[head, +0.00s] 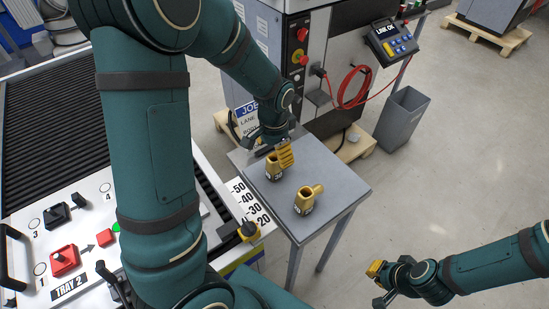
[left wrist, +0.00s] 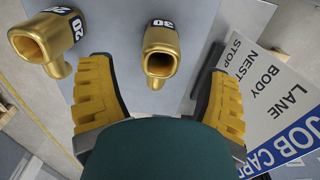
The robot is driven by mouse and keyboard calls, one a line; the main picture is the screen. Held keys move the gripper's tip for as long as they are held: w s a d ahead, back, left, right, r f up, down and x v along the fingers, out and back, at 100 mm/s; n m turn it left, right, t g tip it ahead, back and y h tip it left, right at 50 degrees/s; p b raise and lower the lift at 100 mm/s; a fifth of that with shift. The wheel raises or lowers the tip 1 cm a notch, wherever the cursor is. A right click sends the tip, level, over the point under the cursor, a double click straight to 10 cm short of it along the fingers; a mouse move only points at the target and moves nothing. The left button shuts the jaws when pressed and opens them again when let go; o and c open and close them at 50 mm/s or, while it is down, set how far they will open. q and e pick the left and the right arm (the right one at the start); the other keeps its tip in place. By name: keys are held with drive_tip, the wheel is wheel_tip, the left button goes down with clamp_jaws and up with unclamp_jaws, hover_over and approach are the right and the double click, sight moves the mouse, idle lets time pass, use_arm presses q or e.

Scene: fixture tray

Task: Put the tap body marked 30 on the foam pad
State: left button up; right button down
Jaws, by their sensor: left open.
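The gold tap body marked 30 (left wrist: 160,48) stands between the fingertips of my left gripper (left wrist: 160,90) in the left wrist view, with a gap on both sides. In the head view, this tap body (head: 273,171) is on the small grey table, partly behind the yellow fingers of my left gripper (head: 284,155), which is open. A second gold tap body, marked 20 (left wrist: 42,40), stands beside it, nearer the front in the head view (head: 304,203). My right gripper (head: 377,270) is off to the lower right, away from the table. I cannot make out a foam pad.
The grey table (head: 335,180) has bare room on its right. A white tray (head: 95,225) with red and black parts lies left. A yellow-and-black piece (head: 248,230) sits by its number strip.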

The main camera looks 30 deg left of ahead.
use_arm(q)
wheel_tip(320, 180, up, 7)
drive_tip(key=p, duration=0.1)
drive_tip(key=shift+f, duration=0.1)
idle(0.5)
